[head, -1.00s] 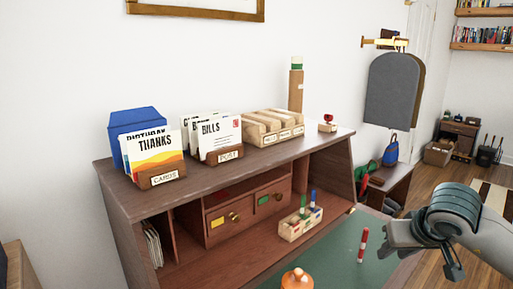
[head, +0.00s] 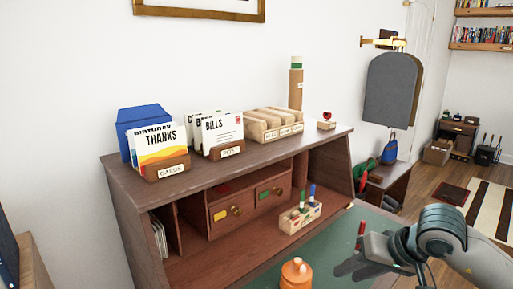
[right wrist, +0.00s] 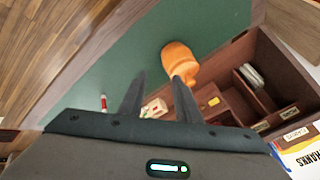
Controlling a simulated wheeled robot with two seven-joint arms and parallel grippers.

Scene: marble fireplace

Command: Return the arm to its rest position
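My right gripper (head: 354,268) is in the lower right of the head view, its fingers pointing left over the green desk surface (head: 335,235). In the right wrist view its two dark fingers (right wrist: 160,80) are spread apart with nothing held between them. The right arm comes in from the right edge. My left gripper does not show in either view.
An orange jar-like object (head: 296,276) and a red marker (head: 361,230) stand on the desk near the gripper. A pen block (head: 300,218) sits behind them. The hutch shelf (head: 240,170) bears card holders and a wooden sorter (head: 273,124). Open floor lies right.

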